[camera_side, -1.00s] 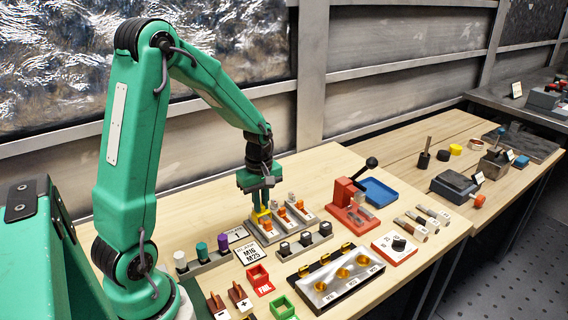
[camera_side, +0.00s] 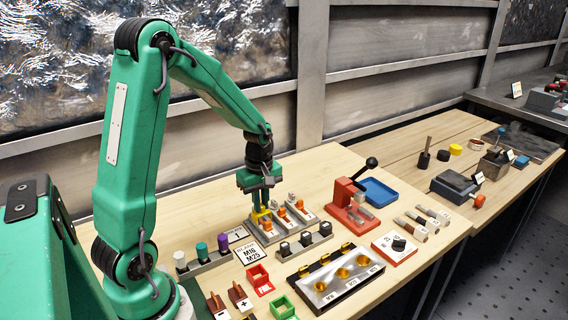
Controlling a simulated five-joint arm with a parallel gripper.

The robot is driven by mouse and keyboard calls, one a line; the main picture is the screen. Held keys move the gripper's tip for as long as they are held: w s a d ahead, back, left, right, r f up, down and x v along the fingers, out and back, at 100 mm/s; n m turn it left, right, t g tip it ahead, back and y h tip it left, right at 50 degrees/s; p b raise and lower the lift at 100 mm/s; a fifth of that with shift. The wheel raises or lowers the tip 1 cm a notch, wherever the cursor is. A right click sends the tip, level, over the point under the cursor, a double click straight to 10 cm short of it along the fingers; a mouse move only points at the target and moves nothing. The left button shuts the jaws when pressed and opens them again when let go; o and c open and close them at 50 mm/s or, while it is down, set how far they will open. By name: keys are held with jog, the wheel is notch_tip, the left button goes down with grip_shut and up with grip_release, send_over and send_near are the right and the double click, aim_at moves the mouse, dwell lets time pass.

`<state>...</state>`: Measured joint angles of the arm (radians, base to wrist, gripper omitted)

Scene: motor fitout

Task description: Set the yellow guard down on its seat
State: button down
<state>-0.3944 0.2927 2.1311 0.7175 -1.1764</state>
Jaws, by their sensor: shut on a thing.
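My gripper (camera_side: 261,207) points down at the left end of a grey stepped block (camera_side: 285,228) with orange switches. It is shut on the yellow guard (camera_side: 258,216), a small yellow piece that shows just below and left of the fingers. The guard is at the block's left part, by the leftmost orange switch (camera_side: 269,226). I cannot tell whether it touches the block. The seat itself cannot be made out under the guard and fingers.
A red press with a black-knobbed lever (camera_side: 352,196) and a blue tray (camera_side: 380,191) stand to the right. Black knobs on a grey rail (camera_side: 305,241) lie in front. White, green and purple pegs (camera_side: 201,250) stand on a rail at left. A card marked M16 M25 (camera_side: 251,253) lies nearby.

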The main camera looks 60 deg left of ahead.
aim_at(262, 206)
jog(key=shift+f, duration=1.45)
dwell(0.6)
jog(key=c, duration=1.4)
grip_release()
jog(key=shift+r, duration=0.1)
jog(key=shift+r, duration=3.8)
jog(key=shift+s+d+r+m, duration=0.1)
jog(key=shift+d+r+m, duration=0.25)
jog(key=shift+r, duration=0.1)
jog(key=s+d+r+m+t, duration=0.2)
jog(key=s+d+r+m, duration=0.2)
jog(key=m, duration=0.1)
jog(key=s+d+r+m+t, duration=0.1)
jog(key=s+d+r+m, duration=0.2)
jog(key=d+r+m, duration=0.1)
jog(key=s+d+r+m+t, duration=0.2)
jog(key=s+d+r+m, duration=0.2)
jog(key=m, duration=0.4)
jog(key=shift+s+d+r+t, duration=0.1)
jog(key=shift+s+d+t, duration=0.25)
jog(key=shift+d, duration=0.45)
